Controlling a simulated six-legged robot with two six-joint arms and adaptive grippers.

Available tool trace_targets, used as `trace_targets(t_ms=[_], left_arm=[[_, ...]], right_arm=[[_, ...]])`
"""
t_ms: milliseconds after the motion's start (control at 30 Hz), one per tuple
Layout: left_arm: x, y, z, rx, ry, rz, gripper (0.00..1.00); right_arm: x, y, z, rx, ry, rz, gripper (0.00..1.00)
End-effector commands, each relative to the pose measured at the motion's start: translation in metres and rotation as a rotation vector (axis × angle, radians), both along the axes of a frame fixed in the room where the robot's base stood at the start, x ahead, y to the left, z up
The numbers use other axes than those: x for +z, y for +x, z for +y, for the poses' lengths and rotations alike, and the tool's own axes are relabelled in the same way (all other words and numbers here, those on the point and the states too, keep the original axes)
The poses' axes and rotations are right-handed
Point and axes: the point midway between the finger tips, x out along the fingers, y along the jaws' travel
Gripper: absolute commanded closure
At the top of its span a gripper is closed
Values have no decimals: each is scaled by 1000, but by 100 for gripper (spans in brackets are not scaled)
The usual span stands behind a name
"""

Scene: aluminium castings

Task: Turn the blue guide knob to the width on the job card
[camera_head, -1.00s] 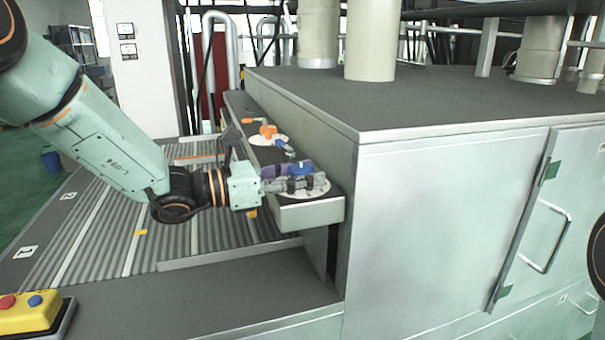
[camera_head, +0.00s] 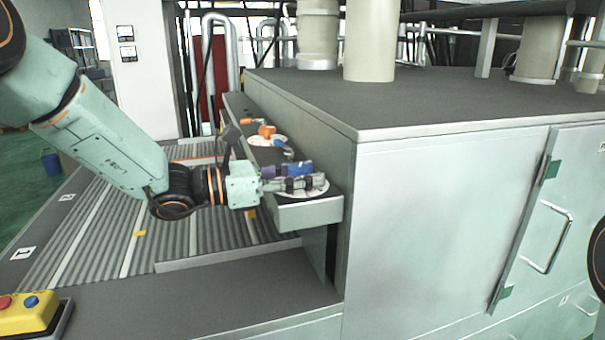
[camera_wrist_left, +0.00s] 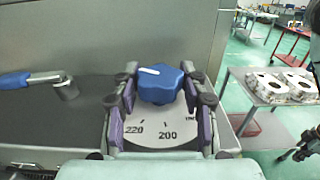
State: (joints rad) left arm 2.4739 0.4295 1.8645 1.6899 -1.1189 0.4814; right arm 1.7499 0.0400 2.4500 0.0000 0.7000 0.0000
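The blue guide knob (camera_wrist_left: 159,86) sits on a white dial (camera_wrist_left: 160,134) in the left wrist view. The dial reads 220 and 200 on the side near the camera, and the knob's white line points to the upper left. My left gripper (camera_wrist_left: 161,92) has one purple-padded finger on each side of the knob, apparently touching it. In the head view my left gripper (camera_head: 293,184) lies level over the dial, partly hiding the knob (camera_head: 305,168). I cannot make out a readable job card.
An orange knob (camera_head: 266,130) on another white dial stands farther along the ledge (camera_head: 311,215). A blue-ended handle (camera_wrist_left: 30,79) lies left of the knob in the wrist view. The machine's metal side wall (camera_head: 430,230) rises close to the right of the gripper.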

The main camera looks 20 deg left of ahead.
Motion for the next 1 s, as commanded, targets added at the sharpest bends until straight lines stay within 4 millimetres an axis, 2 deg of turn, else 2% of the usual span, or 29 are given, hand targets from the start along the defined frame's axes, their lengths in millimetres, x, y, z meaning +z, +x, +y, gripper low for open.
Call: trace_targets(t_ms=[33, 200, 567, 1000], left_arm=[[0, 0, 0, 0, 0, 0, 50], [1, 0, 0, 0, -1, -2, 36], [2, -1, 2, 2, -3, -3, 36], [3, -27, 41, 4, -7, -6, 36]], right_arm=[[0, 0, 0, 0, 0, 0, 100], [0, 0, 0, 0, 0, 0, 100], [0, 0, 0, 0, 0, 0, 100], [0, 0, 0, 0, 0, 0, 100]])
